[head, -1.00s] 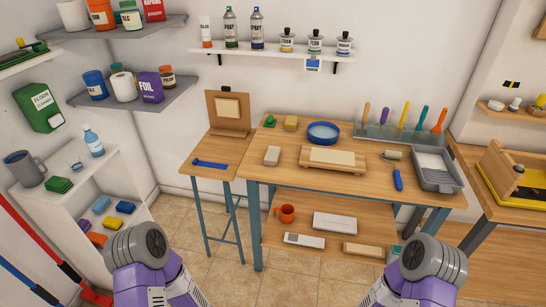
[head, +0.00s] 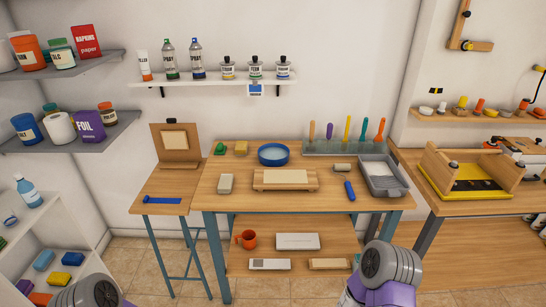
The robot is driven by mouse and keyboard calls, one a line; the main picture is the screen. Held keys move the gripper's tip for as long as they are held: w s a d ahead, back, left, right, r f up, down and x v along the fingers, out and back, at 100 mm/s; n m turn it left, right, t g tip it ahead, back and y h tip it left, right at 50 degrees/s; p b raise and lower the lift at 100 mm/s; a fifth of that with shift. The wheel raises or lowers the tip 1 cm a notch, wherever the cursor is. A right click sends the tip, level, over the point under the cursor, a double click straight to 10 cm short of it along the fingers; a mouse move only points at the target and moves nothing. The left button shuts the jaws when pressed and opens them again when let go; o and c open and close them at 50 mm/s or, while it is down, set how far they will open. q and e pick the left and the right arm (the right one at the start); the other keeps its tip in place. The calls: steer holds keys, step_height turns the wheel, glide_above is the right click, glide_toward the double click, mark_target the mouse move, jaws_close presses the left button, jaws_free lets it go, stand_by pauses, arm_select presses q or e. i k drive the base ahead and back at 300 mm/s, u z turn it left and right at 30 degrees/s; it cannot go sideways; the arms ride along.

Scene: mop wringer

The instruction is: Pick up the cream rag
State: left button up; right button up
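I cannot pick out a cream rag for certain in the head view. A flat cream slab lies on a wooden board (head: 258,186) in the middle of the table, but I cannot tell whether it is cloth. Neither gripper is in view. Only rounded grey and purple parts of my arms show along the bottom edge, at the lower left and lower right, both well short of the table top.
The wooden table (head: 225,203) also holds a blue round dish (head: 273,155), a grey tray (head: 382,180) and a blue-handled roller (head: 349,190). A lower shelf bears an orange mug (head: 247,239). A yellow-edged wooden frame (head: 468,186) stands on the right bench.

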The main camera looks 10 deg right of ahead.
mark_target(224, 187)
steer(key=u, duration=1.3)
steer(key=i, duration=2)
steer(key=z, duration=2)
